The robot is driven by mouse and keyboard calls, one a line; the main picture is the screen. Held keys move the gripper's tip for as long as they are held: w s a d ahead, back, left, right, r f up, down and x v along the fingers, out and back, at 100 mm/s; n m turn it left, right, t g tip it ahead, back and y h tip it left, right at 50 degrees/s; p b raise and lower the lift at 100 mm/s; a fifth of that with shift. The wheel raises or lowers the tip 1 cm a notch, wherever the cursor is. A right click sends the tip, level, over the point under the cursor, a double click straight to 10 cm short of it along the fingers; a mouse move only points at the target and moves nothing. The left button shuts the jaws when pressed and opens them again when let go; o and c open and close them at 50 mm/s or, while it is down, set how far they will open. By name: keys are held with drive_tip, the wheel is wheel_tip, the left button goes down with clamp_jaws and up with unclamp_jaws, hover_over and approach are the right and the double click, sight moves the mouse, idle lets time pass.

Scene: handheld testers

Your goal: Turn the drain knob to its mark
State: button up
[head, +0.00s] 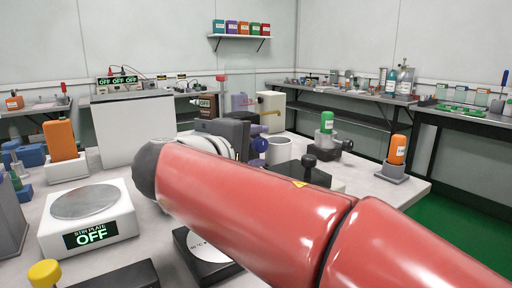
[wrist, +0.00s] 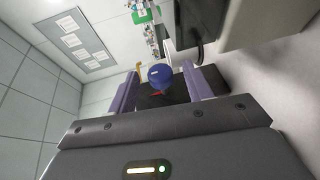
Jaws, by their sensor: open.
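The gripper is open. In the head view my gripper (head: 256,130) is beyond my red arm, in front of a beige box (head: 271,105), and my arm hides much of that area.
A yellow handle (wrist: 138,66) shows just beyond the left finger. A white mug (head: 281,150) and a black block with a knob (head: 305,173) stand close by. A stir plate (head: 88,218) reading OFF is at the left. Orange (head: 397,150) and green bottles (head: 327,122) stand at the right.

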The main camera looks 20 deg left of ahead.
drive_tip(key=v, duration=0.7)
drive_tip(key=shift+s+p, duration=0.3)
drive_tip(key=shift+a, duration=0.15)
